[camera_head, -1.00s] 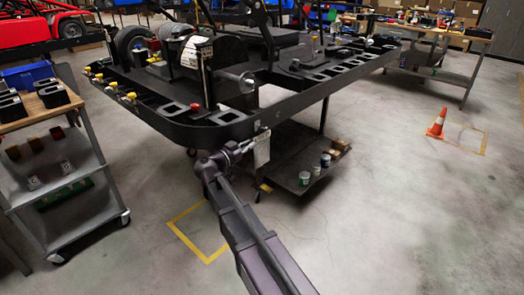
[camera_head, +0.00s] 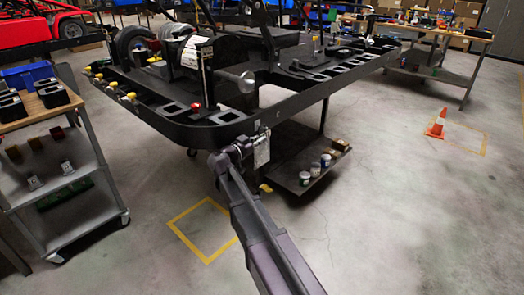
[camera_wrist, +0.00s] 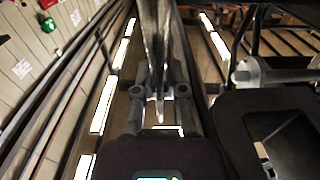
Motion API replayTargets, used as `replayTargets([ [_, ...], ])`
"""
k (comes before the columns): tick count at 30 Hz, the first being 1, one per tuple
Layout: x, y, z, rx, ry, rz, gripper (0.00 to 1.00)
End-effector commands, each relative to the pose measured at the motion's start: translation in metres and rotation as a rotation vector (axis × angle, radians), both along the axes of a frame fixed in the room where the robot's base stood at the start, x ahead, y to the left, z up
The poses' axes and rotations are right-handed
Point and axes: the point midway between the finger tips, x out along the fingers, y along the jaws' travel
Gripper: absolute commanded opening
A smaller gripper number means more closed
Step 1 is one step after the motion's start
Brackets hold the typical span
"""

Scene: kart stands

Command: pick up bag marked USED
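A pale, translucent bag (camera_head: 262,151) hangs at the near edge of the dark kart stand, below its rail. Its marking is too small to read. My gripper (camera_head: 245,146) is just left of the bag, close against it in this view. In the wrist view, my gripper (camera_wrist: 161,85) has its two fingers apart. A greyish, streaky upright sheet, which looks like the bag (camera_wrist: 158,35), stands in line with the gap between them. I cannot tell whether the fingers touch it.
The kart stand's rail (camera_head: 290,104) runs just above my gripper. A low shelf (camera_head: 290,178) with several cans lies to the right. A trolley (camera_head: 85,219) stands at left, an orange cone (camera_head: 436,124) at right. The front floor is clear.

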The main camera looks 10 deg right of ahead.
Motion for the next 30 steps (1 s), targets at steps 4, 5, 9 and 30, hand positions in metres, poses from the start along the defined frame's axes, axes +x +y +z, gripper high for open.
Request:
replayTargets([
  [4,-0.0002,0.0001,0.0,0.0,0.0,0.0,0.16],
  [5,-0.0002,0.0001,0.0,0.0,0.0,0.0,0.16],
  [9,-0.0003,0.0002,0.0,0.0,0.0,0.0,0.16],
  [30,-0.0002,0.0005,0.0031,0.0,0.0,0.0,0.0],
])
